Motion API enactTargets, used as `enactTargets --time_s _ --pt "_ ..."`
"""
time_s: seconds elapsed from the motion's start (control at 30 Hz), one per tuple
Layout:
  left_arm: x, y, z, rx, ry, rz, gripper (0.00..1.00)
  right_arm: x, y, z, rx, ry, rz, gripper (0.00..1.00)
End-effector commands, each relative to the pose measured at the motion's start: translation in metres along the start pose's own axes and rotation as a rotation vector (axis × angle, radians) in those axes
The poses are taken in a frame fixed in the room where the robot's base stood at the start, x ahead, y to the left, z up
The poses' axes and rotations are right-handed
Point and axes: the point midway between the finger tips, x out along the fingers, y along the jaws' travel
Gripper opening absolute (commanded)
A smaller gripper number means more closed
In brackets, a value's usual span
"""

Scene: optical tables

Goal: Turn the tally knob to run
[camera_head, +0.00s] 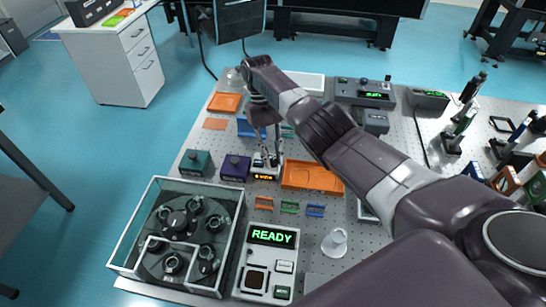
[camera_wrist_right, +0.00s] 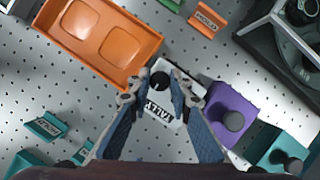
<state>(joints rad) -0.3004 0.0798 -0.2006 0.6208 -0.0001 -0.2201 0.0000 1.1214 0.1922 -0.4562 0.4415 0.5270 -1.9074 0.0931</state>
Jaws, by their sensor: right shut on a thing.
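The tally box is a small pale unit with a lit orange display (camera_head: 263,177), whose text is too small to read surely. In the right wrist view its white top with the label TALLY (camera_wrist_right: 159,111) shows between my fingers, with a round black knob (camera_wrist_right: 160,80) on it. My right gripper (camera_head: 266,155) reaches down onto the box from above. In the right wrist view my right gripper (camera_wrist_right: 161,84) has its fingertips on either side of the knob and is shut on it. The fingers partly hide the box and the knob's pointing direction. My left gripper is not in view.
A purple box (camera_head: 234,167) and a teal box (camera_head: 195,162) with knobs stand left of the tally box. An orange tray (camera_head: 313,178) lies close on its right. A glass-walled enclosure (camera_head: 119,244) and a READY panel (camera_head: 271,237) stand nearer.

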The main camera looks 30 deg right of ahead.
Motion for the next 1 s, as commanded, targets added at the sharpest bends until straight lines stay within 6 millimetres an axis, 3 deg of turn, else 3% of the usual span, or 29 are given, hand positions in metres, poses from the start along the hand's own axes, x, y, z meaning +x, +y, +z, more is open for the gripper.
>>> enactTargets --time_s 0.57,0.6,0.73,1.0 --pt "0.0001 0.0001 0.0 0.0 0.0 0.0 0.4 -0.0009 -0.0003 -0.0007 -0.032 0.003 0.013 0.0" --pt "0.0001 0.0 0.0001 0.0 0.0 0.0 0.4 -0.0009 -0.0002 -0.0006 -0.032 0.003 0.013 0.21" --pt "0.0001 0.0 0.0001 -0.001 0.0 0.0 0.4 -0.0008 -0.0002 -0.0005 -0.031 0.003 0.013 0.35" --pt "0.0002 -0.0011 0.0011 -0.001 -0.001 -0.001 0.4 -0.0005 -0.0002 -0.0002 -0.03 0.002 0.012 0.36"
